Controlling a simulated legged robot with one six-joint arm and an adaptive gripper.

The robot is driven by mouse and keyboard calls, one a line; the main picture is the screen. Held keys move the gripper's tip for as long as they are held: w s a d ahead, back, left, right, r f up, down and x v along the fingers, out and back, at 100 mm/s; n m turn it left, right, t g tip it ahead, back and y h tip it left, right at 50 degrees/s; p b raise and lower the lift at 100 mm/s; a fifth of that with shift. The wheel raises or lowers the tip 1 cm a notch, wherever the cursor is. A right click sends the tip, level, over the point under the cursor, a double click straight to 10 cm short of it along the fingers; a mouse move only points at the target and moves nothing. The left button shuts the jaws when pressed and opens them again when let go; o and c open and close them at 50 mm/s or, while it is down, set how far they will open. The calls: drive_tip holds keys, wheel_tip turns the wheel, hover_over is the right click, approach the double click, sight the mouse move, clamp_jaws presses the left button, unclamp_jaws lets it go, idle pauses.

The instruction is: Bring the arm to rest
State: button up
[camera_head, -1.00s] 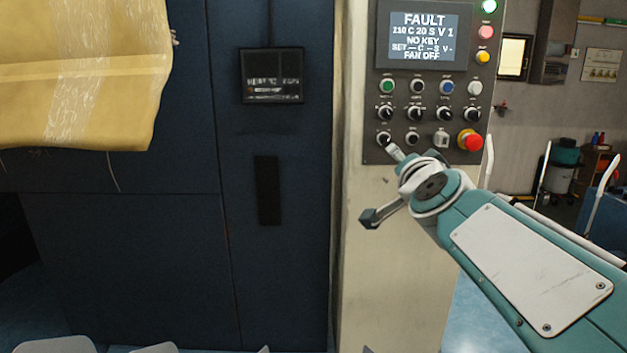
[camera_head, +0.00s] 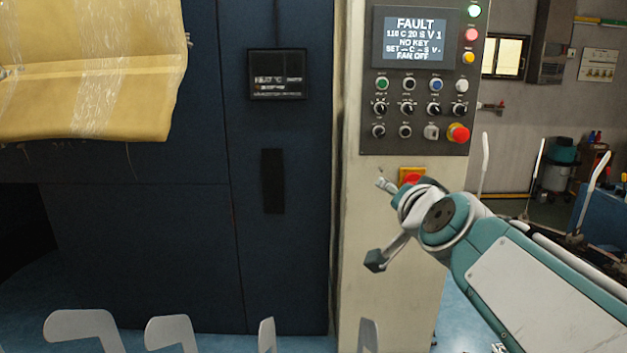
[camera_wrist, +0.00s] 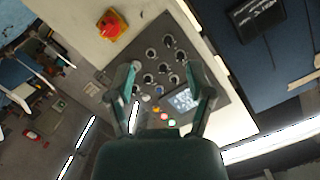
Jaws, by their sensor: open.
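My teal and white arm (camera_head: 500,270) reaches in from the lower right in the head view. My gripper (camera_head: 381,223) is at its end, in front of the pale cabinet column (camera_head: 385,300) and below the control panel (camera_head: 365,110). One finger points up and left, near a red knob on a yellow plate (camera_head: 411,176); the other points down and left. In the wrist view, the two fingers of my gripper (camera_wrist: 163,68) stand apart with nothing between them. The panel's dials and lit display (camera_wrist: 183,98) show behind them. I cannot tell whether anything is touched.
The panel screen (camera_head: 414,37) reads FAULT, NO KEY, FAN OFF. A dark blue machine front (camera_head: 285,240) fills the left, with a yellow sheet (camera_head: 90,75) hanging at upper left. Several grey flat shapes (camera_head: 85,325) stand along the bottom edge. A workshop area shows at right.

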drive_tip(key=s+d+f+n+g+h, duration=0.1)
drive_tip(key=s+f+n+g, duration=0.5)
drive_tip(key=s+f, duration=1.6)
drive_tip(key=s+d+g, duration=0.1)
drive_tip(key=g, duration=0.3)
drive_tip(key=shift+f+n, duration=0.25)
drive_tip(key=shift+n, duration=0.05)
